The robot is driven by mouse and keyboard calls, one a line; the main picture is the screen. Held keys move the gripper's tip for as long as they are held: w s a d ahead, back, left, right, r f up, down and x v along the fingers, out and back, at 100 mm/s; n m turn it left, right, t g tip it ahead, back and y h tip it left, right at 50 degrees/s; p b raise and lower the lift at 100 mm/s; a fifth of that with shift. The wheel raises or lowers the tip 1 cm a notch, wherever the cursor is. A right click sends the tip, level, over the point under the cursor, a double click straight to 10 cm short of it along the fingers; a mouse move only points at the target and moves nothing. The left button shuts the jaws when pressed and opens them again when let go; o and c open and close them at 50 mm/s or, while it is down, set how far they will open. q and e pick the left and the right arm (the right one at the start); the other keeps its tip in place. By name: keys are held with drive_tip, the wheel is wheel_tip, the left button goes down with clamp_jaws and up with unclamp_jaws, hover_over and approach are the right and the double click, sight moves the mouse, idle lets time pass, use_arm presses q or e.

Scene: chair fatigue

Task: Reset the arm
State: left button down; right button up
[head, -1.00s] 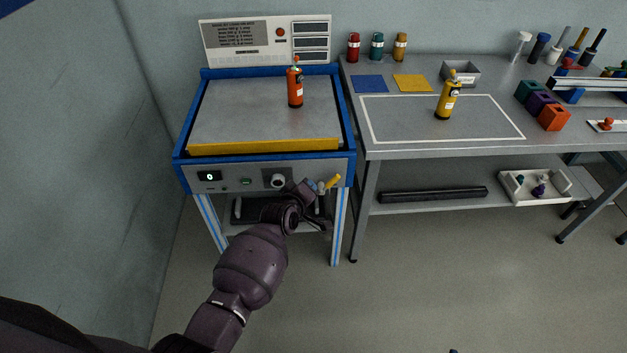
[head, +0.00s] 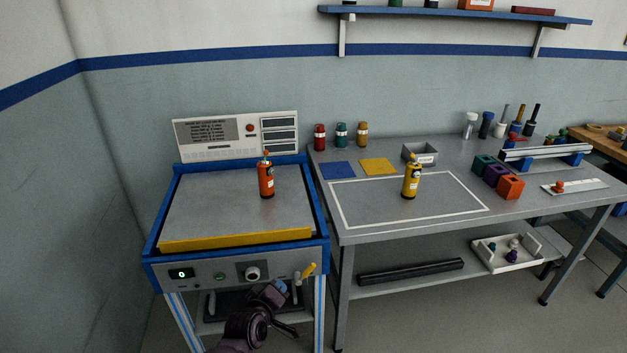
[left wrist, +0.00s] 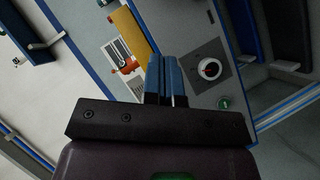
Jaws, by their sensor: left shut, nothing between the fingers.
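My left arm (head: 243,328) comes up from the bottom in the head view, in front of the blue-framed test bench. My left gripper (head: 281,287) is shut and empty, below and right of the round knob (head: 252,273) on the bench's front panel. The yellow-handled lever (head: 309,270) is just right of and above the gripper. In the left wrist view, the blue fingers (left wrist: 164,80) are together, with the knob (left wrist: 209,68) and a green button (left wrist: 224,103) to their right. I cannot tell whether the fingers touch the panel. My right gripper is not in view.
An orange bottle (head: 266,180) stands on the bench's grey plate, behind its yellow front bar (head: 236,239). The grey table (head: 365,232) to the right holds a yellow bottle (head: 411,178), coloured blocks and a tray. A black bar (head: 411,271) lies on its lower shelf.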

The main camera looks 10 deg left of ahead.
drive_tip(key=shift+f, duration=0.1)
use_arm(q)
drive_tip(key=s+a+r+m+t+y, duration=0.1)
drive_tip(key=s+a+r+m, duration=0.35)
drive_tip(key=m, duration=0.25)
drive_tip(key=s+a+f+m+g, duration=0.1)
drive_tip(key=s+a+f, duration=0.1)
drive_tip(key=s, duration=0.6)
drive_tip(key=s+a+f+m+g+y, duration=0.1)
drive_tip(key=s+a+f, duration=0.2)
drive_tip(key=s, duration=0.6)
drive_tip(key=s+a+f+m+g+y, duration=0.1)
drive_tip(key=s+a+f, duration=0.1)
drive_tip(key=s, duration=0.6)
drive_tip(key=shift+s+a+f, duration=0.3)
drive_tip(key=shift+a+f, duration=0.05)
drive_tip(key=shift+a, duration=0.25)
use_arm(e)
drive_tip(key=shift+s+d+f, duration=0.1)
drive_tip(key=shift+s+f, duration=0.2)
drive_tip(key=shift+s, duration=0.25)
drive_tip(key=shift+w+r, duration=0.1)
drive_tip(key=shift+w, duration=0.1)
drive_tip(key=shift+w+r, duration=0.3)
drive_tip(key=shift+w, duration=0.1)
